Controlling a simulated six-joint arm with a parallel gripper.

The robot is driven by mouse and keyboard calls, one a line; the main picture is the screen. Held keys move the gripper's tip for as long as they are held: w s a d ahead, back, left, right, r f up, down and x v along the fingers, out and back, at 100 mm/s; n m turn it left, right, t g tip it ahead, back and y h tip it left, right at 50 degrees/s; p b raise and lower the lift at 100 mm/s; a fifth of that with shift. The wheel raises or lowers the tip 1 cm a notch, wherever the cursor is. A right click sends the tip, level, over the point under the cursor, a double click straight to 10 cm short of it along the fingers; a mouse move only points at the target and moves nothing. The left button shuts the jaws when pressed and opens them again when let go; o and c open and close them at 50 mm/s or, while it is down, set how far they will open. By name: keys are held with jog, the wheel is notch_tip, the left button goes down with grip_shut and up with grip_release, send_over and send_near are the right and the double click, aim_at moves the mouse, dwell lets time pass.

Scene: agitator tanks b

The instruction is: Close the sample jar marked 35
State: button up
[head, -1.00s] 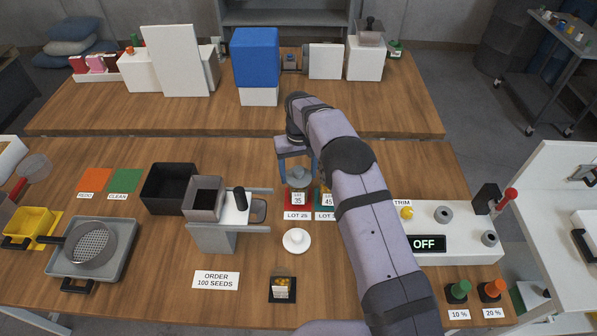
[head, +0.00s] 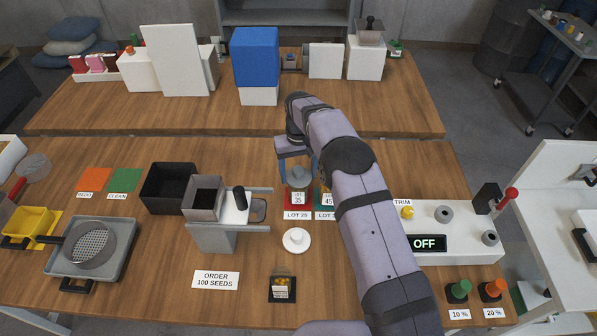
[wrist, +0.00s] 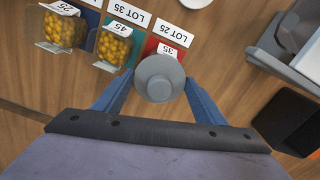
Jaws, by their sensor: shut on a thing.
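The sample jar marked 35 (head: 298,199) stands on a red mat labelled LOT 25, right of the middle of the near table. Its 35 label also shows in the wrist view (wrist: 167,51). My gripper (head: 297,172) is over this jar, with its blue fingers pointing down. In the wrist view, my gripper (wrist: 160,80) is shut on a round grey lid (wrist: 160,78), one finger on each side. The lid (head: 299,177) is at the jar's top and hides its mouth. I cannot tell whether it is fully seated.
A jar marked 45 (wrist: 114,46) stands close beside on a teal mat, and a jar marked 25 (wrist: 61,27) on a blue mat beyond it. A white saucer (head: 296,249) lies in front. The grey seed device (head: 214,236) stands left, the OFF panel (head: 460,222) right.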

jog(key=shift+f+b, duration=0.55)
jog(key=shift+f, duration=0.35)
jog(key=o, duration=1.1)
jog(key=shift+o, duration=0.2)
jog(key=shift+r+b, duration=1.5)
jog(key=shift+r, duration=2.25)
jog(key=shift+s+d+r, duration=0.25)
jog(key=shift+d, duration=0.2)
jog(key=s+d+r+m, duration=0.1)
jog(key=s+d, duration=0.5)
jog(key=s, duration=0.4)
jog(key=s+d+r+m, duration=0.1)
jog(key=s+d+r, duration=0.1)
jog(key=s+d, duration=0.7)
jog(key=s+f+m, duration=0.1)
jog(key=s+f, duration=0.2)
jog(key=s, duration=1)
jog(key=shift+s+d+f, duration=0.2)
jog(key=shift+s+f, duration=0.05)
jog(key=shift+s, duration=0.05)
